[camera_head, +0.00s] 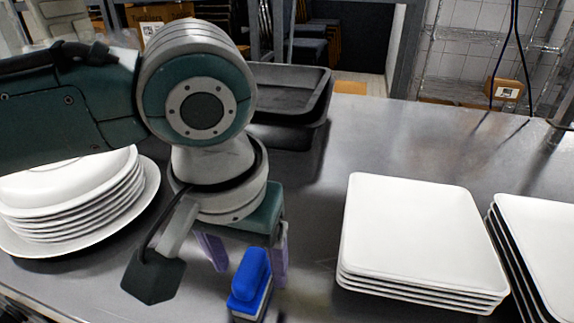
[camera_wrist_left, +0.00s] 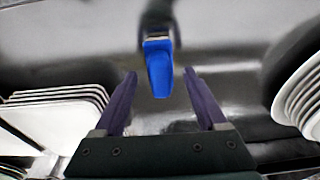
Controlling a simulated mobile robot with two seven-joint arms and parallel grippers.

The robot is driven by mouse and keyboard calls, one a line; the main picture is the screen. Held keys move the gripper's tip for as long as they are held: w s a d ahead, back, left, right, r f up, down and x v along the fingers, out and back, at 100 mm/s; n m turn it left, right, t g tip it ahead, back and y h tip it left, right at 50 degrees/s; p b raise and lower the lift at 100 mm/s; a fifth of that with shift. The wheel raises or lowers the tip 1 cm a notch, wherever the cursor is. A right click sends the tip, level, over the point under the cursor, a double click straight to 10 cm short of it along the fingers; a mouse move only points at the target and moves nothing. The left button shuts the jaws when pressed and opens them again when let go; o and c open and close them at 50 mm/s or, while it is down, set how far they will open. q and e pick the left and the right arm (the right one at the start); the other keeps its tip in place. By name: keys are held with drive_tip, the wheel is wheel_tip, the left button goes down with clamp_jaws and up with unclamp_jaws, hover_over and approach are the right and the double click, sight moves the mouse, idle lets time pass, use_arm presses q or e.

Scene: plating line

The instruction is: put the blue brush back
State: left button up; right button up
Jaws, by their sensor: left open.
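The blue brush (camera_head: 250,275) is at the bottom middle of the head view, with a blue handle, a pale band and a dark end partly cut off by the frame edge. In the left wrist view the blue handle (camera_wrist_left: 159,68) points toward my gripper, with the band and dark end beyond it. My left gripper (camera_head: 249,277) is open, its purple fingers pointing down on either side of the handle in the head view. In the wrist view the fingertips (camera_wrist_left: 160,74) show gaps on both sides of the handle. I cannot tell whether the brush rests on the table.
Square white plates (camera_head: 420,235) are stacked on the steel table (camera_head: 330,160), with another stack (camera_head: 545,235) at the right edge. Round white plates (camera_head: 75,215) are stacked at left. Black trays (camera_head: 290,90) stand behind my arm. Table between the trays and square plates is clear.

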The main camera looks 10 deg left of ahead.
sight(243, 278)
use_arm(q)
wheel_tip(243, 278, up, 10)
drive_tip(key=s+p, duration=0.2)
drive_tip(key=s+d+f+m+h, duration=0.2)
drive_tip(key=s+d+f+h, duration=0.2)
drive_tip(key=s, duration=0.1)
drive_tip(key=s+a+f+t+y, duration=0.1)
drive_tip(key=s+a+f+y, duration=0.2)
drive_tip(key=s+a, duration=0.6)
drive_tip(key=a, duration=0.3)
drive_tip(key=shift+f+t+y, duration=0.3)
drive_tip(key=shift+t+y, duration=0.1)
drive_tip(key=shift+a, duration=0.1)
